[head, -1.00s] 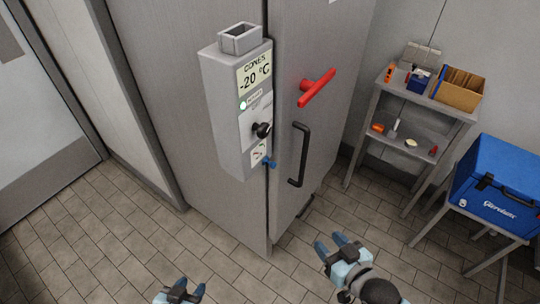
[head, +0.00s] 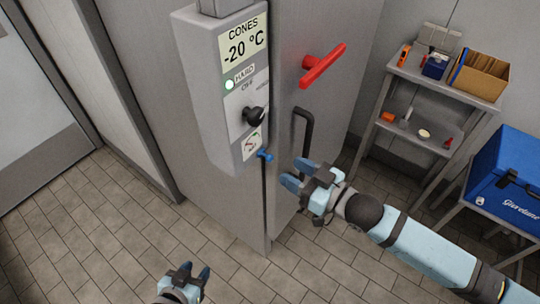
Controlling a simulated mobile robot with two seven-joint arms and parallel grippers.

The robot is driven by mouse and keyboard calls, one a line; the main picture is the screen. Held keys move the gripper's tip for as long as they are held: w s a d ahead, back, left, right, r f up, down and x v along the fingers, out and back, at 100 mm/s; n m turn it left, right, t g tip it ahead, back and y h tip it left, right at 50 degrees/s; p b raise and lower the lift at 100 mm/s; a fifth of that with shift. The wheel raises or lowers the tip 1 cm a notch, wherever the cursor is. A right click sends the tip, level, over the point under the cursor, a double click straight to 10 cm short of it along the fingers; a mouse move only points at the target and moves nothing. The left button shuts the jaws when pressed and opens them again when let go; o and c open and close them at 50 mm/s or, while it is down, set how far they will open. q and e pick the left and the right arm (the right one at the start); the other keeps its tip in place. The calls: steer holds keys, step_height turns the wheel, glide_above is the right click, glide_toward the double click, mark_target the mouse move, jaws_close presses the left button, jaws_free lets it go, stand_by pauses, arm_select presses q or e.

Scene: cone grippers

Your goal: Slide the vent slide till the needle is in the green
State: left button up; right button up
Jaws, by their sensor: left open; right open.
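The control box (head: 222,90) on the grey freezer cabinet carries a "CONES -20 °C" display (head: 243,40), a black knob (head: 254,116) and a small gauge (head: 251,144). The gauge's needle is too small to read. A small blue tab (head: 265,156), seemingly the vent slide, sticks out beside the gauge at the box's lower right. My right gripper (head: 290,174) is open and empty, below and to the right of the blue tab, apart from it in the picture. My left gripper (head: 198,274) is open and empty, low over the floor at the bottom.
A red handle (head: 323,65) and a black door handle (head: 303,128) stick out from the cabinet door near my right gripper. A grey shelf cart (head: 440,84) and a blue cooler (head: 508,172) stand at right. The tiled floor in front is clear.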

mark_target(271, 160)
steer(key=x, duration=0.7)
steer(key=shift+w, duration=0.1)
steer(key=shift+a+p, duration=0.1)
steer(key=shift+p, duration=0.2)
jaws_close()
